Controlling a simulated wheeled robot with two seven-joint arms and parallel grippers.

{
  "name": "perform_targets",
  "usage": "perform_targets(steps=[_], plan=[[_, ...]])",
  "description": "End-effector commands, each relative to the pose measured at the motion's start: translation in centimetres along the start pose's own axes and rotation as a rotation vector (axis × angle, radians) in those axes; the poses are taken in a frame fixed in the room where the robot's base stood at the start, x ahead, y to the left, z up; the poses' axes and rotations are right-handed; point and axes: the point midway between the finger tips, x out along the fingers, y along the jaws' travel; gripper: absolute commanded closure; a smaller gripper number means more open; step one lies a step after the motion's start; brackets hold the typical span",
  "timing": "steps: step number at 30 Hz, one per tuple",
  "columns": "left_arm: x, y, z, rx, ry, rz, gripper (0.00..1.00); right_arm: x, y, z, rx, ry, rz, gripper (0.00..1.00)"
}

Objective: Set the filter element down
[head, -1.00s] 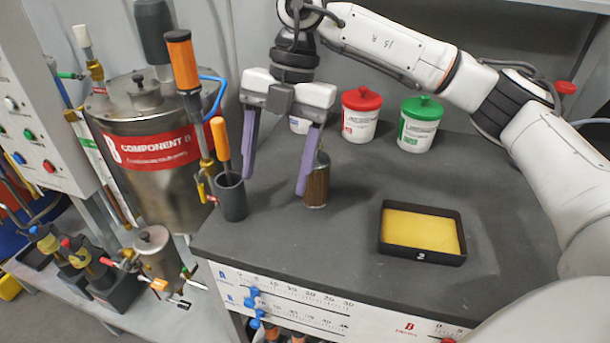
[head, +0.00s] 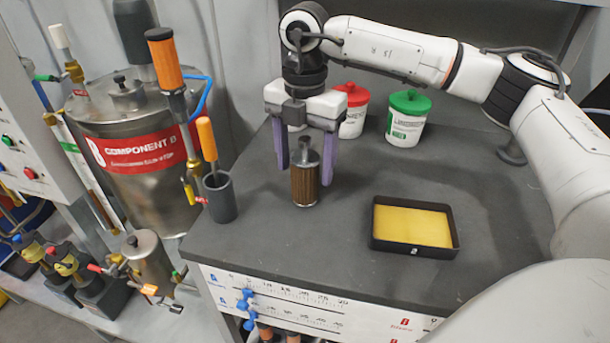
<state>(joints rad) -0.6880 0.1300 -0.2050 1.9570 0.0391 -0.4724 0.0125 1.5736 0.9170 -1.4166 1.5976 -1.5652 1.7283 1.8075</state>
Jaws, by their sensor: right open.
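The filter element (head: 305,182) is a brown pleated cylinder with a grey metal top. It stands upright on the dark grey worktop (head: 330,237). My right gripper (head: 305,170) has two purple fingers spread wide and pointing down. The fingers are behind the filter element, one to its left and one to its right; the right finger looks close to it, but I cannot tell whether it touches. The gripper is open and holds nothing. My left gripper is not in view.
A black tray with a yellow pad (head: 411,228) lies right of the filter element. A grey cup (head: 220,198) with an orange-handled tool stands left. Red-lidded (head: 353,112) and green-lidded (head: 408,118) tubs stand behind. A steel tank (head: 135,150) is beyond the left edge.

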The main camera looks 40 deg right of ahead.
Motion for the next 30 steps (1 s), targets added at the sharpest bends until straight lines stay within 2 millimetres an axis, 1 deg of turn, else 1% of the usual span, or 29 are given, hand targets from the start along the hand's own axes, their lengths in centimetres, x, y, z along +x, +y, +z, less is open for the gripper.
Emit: perform_targets(steps=[1, 3, 10, 17, 18, 19, 20, 26, 29, 30], plan=[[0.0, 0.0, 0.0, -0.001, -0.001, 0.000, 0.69, 0.5, 0.0, 0.0, 0.000, 0.000, 0.000, 0.36], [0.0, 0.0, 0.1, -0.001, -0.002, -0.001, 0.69, 0.9, 0.0, 0.0, 0.000, 0.000, -0.001, 0.36], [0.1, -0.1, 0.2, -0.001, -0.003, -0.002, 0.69, 1.0, 0.0, 0.0, 0.000, 0.000, 0.001, 0.36], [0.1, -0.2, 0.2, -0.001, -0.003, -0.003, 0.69, 1.0, 0.0, 0.0, 0.000, 0.001, 0.001, 0.75], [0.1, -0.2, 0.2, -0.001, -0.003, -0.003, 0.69, 1.0, 0.0, 0.0, 0.000, 0.001, 0.001, 0.81], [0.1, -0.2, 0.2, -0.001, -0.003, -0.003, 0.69, 1.0, 0.0, 0.0, 0.000, 0.000, 0.002, 0.82], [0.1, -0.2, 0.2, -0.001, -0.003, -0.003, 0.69, 1.0, 0.0, 0.0, 0.000, 0.000, 0.002, 0.86], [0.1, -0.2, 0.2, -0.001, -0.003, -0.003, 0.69, 0.7, 0.1, 0.0, 0.000, 0.000, 0.003, 0.86], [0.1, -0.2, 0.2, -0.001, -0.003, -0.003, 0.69, -0.4, 0.1, 0.0, 0.000, 0.000, 0.007, 0.86], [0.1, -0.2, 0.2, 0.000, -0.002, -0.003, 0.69, -1.0, 0.1, 0.0, 0.000, 0.000, 0.006, 0.86]])
